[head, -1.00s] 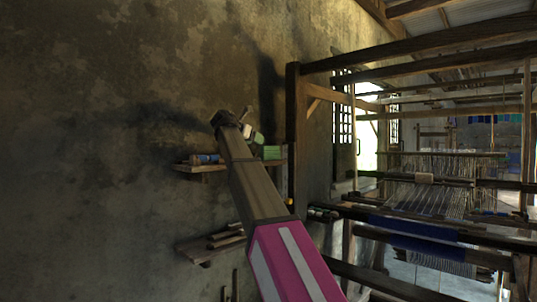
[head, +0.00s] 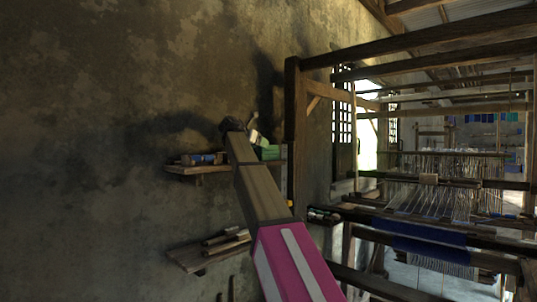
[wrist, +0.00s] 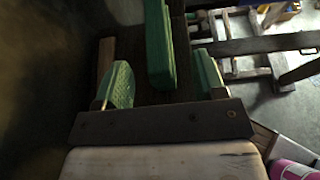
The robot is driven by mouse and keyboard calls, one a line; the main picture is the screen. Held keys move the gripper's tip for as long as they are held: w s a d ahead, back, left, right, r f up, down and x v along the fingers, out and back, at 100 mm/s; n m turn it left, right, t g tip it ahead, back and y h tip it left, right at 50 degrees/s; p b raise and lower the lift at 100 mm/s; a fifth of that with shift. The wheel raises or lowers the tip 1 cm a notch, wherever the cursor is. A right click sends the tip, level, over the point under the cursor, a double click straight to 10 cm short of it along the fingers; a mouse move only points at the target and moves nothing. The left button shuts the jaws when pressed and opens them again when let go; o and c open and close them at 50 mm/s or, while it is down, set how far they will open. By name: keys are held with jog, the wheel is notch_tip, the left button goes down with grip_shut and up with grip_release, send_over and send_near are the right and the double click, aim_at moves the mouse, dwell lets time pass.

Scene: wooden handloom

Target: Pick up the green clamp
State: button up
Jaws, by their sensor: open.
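A green, block-like thing, which I take to be the green clamp (head: 269,152), is at the right end of the upper wall shelf in the head view. In the wrist view the green clamp (wrist: 159,42) stands out as a long upright green shape, in line with the gap between the fingers. My gripper (head: 254,137) is just above and beside it in the head view, partly hidden by my own arm. In the wrist view my gripper (wrist: 161,76) is open, its two green-padded fingers apart on either side. I cannot tell whether either finger touches the clamp.
The upper shelf (head: 186,169) also carries blue and dark items (head: 203,158) at its left. A lower shelf (head: 190,258) holds wooden pieces. The plaster wall (head: 100,120) is close behind. The loom's wooden post (head: 293,130) stands just right of the upper shelf.

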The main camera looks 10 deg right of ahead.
aim_at(269, 153)
jog(key=x, duration=0.4)
jog(key=shift+w+d, duration=0.25)
jog(key=shift+w, duration=0.1)
jog(key=c, duration=1)
jog(key=shift+c, duration=0.2)
